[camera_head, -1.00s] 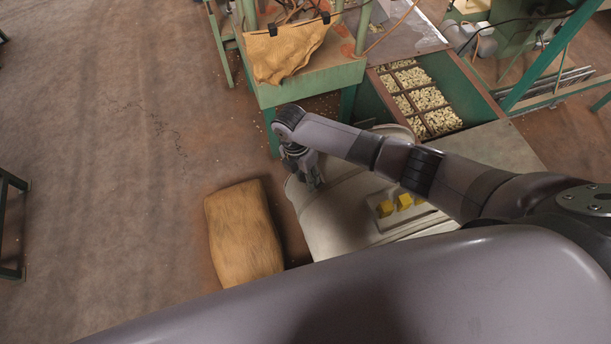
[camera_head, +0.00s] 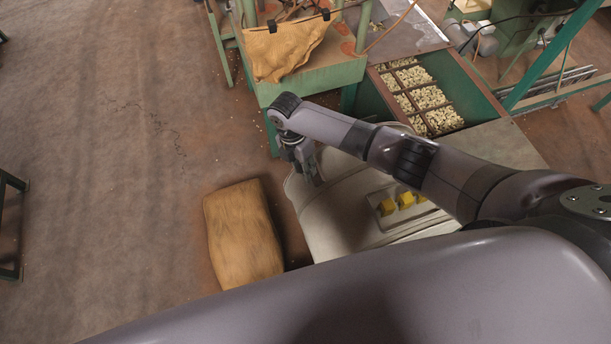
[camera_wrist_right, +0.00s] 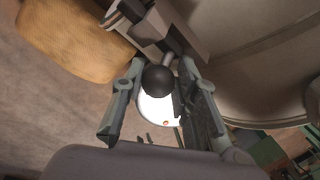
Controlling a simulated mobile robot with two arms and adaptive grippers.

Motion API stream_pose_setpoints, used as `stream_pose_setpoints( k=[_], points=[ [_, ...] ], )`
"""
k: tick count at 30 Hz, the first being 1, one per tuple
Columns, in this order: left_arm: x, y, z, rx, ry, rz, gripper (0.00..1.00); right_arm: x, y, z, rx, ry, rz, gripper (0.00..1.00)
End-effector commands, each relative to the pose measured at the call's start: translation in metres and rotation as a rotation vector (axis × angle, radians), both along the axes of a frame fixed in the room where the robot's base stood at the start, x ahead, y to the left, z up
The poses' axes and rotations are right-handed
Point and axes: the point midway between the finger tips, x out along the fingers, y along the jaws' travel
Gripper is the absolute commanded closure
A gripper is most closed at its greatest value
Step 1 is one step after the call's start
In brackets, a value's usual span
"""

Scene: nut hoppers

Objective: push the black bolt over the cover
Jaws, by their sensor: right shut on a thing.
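The black bolt (camera_wrist_right: 160,80) shows in the right wrist view as a dark round knob on a short grey shaft, beside a grey bracket (camera_wrist_right: 155,28). My right gripper (camera_wrist_right: 160,115) has a finger on each side of the knob and is shut on it. In the head view my right gripper (camera_head: 311,176) is at the left edge of a cream machine body (camera_head: 335,215), and the bolt is hidden there. A rounded cream surface (camera_wrist_right: 245,45) beside the bracket may be the cover; I cannot tell for sure. My left gripper is not in view.
A tan sack (camera_head: 242,232) lies on the floor left of the machine. A panel with yellow pieces (camera_head: 405,200) sits right of the gripper. A green table (camera_head: 315,78) and a bin of nuts (camera_head: 425,98) stand behind.

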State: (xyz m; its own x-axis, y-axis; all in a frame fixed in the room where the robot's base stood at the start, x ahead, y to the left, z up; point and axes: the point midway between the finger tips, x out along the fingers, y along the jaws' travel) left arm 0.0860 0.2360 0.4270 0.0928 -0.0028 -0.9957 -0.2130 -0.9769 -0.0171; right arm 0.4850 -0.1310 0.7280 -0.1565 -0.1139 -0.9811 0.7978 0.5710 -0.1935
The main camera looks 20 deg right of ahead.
Motion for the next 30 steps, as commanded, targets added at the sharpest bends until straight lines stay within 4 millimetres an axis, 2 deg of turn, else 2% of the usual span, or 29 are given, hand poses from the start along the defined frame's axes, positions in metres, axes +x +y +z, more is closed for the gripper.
stream_pose_setpoints(
  k=[1,2,11,12,19,30],
  points=[
    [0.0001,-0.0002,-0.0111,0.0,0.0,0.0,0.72,0.0095,0.0032,-0.0043,0.006,-0.008,0.005,1.0],
    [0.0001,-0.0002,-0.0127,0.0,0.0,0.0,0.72,0.0124,0.0031,-0.0038,0.006,-0.007,0.005,1.0],
    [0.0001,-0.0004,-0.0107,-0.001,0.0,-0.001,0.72,0.0175,0.0035,0.0018,0.008,-0.011,0.006,1.0],
    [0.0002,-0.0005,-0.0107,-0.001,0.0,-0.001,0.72,0.0175,0.0035,0.0019,0.008,-0.011,0.006,0.7],
    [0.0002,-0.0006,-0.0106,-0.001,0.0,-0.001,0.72,0.0162,0.0025,0.0014,0.005,-0.007,0.004,0.55],
    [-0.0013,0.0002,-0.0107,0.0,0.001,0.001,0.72,0.0161,0.0022,0.0049,0.004,-0.005,0.002,0.54]
  ],
)
